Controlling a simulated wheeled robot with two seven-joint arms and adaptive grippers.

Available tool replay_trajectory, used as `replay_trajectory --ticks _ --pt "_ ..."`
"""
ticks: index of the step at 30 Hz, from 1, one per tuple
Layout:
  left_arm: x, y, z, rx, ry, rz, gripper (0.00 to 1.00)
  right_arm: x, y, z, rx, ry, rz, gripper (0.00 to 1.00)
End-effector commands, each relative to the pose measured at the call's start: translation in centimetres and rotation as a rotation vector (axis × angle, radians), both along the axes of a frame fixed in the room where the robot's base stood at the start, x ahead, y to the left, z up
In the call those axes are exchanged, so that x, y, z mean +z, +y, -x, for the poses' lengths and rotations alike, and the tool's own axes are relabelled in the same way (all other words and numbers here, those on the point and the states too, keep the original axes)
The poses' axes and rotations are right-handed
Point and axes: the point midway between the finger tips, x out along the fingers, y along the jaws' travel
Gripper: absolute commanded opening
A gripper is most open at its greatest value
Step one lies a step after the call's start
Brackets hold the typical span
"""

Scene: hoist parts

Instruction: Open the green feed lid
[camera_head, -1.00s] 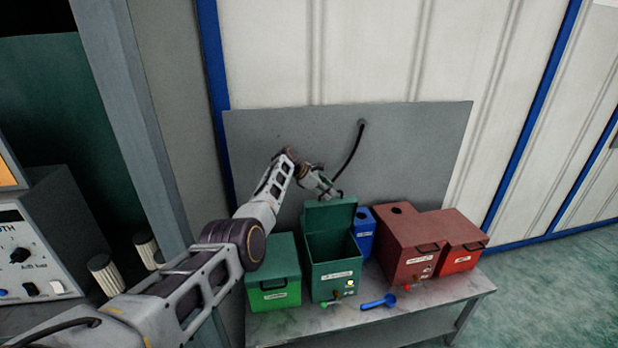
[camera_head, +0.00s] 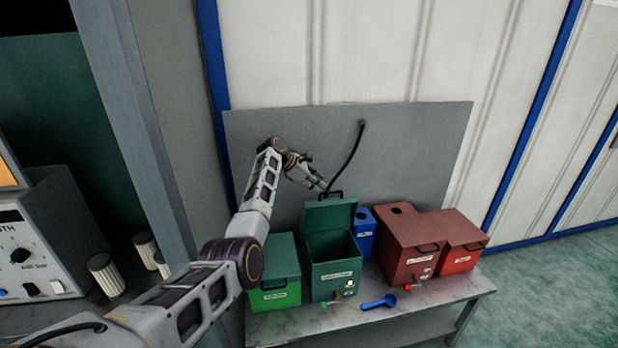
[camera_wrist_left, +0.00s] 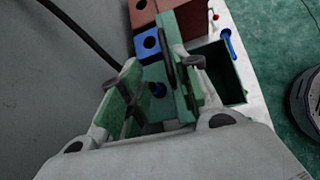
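The green feed bin (camera_head: 333,284) stands in the middle of the bench row, its dark inside showing. Its green lid (camera_head: 330,214) stands up, about upright, at the back of the opening, with a dark handle at its top edge. My left gripper (camera_head: 321,185) is just above and behind the lid's top edge; I cannot tell whether it touches the handle. In the left wrist view the fingers (camera_wrist_left: 145,92) are apart, with a gap between them and nothing clearly held. The open bin (camera_wrist_left: 219,73) shows to their right. My right gripper is not in view.
A brighter green box (camera_head: 273,277) stands to the left of the bin. A blue bin (camera_head: 364,233), a dark red bin (camera_head: 404,246) and a red box (camera_head: 462,259) stand to the right. A blue scoop (camera_head: 379,302) lies in front. A grey panel (camera_head: 415,150) stands behind.

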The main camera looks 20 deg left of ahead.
Motion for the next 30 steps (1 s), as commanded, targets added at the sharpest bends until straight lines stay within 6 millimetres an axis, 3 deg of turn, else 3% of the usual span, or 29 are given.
replay_trajectory --ticks 12,30 --pt "2.6 1.9 1.8 0.001 -0.003 -0.001 0.32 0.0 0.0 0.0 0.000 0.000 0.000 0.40" --pt "3.0 2.2 2.1 0.001 -0.002 0.000 0.32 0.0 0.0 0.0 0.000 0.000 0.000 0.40"
